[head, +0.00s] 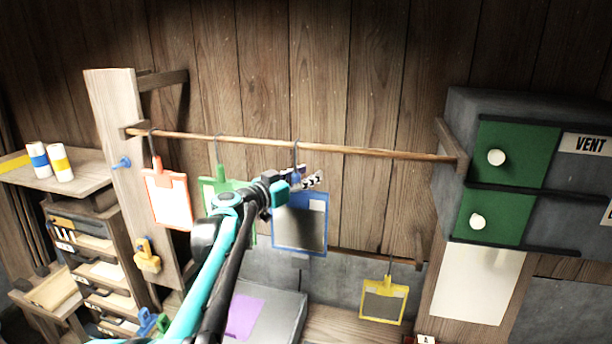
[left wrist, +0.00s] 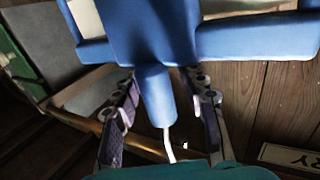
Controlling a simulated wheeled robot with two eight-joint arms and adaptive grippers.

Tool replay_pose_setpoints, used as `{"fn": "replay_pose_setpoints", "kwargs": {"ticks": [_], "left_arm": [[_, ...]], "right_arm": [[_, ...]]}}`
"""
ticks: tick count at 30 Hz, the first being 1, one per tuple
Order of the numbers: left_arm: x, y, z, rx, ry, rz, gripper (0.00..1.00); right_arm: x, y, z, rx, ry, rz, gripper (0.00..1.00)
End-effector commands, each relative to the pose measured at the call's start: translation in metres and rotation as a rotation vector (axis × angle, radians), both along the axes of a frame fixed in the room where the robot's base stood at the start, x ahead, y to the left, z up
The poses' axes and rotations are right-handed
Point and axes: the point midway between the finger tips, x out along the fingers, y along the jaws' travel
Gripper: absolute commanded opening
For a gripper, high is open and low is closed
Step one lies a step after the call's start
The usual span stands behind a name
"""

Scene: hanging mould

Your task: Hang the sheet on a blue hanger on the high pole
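The high pole (head: 390,153) is a thin wooden rod across the plank wall. A blue hanger with a dark grey sheet (head: 300,232) is just below it; the hanger's clip (left wrist: 150,30) fills the top of the left wrist view. Its thin hook reaches up to the pole in the head view, but I cannot tell whether it rests on it. My left gripper (head: 312,180) is at the hanger's neck, and its two purple fingers (left wrist: 160,100) close in on both sides of that neck. My right gripper is not in view.
An orange hanger (head: 168,198) and a green hanger (head: 211,184) hang on the pole to the left. A yellow hanger (head: 384,300) hangs lower down. A grey cabinet with green doors (head: 515,150) stands at the pole's right end. The pole is clear between the blue hanger and cabinet.

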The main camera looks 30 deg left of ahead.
Motion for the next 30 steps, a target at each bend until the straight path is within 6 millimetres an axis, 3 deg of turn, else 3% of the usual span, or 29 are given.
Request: {"fn": "replay_pose_setpoints", "kwargs": {"ticks": [10, 22, 30], "left_arm": [[-0.010, 0.003, 0.000, 0.000, 0.000, 0.001, 0.41], [-0.089, 0.022, 0.000, 0.000, 0.000, 0.004, 0.41], [-0.116, 0.028, 0.000, 0.000, 0.000, 0.001, 0.41]], "right_arm": [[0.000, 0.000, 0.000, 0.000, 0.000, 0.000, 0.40], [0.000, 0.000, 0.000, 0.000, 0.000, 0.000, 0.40], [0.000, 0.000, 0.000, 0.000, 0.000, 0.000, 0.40]]}}
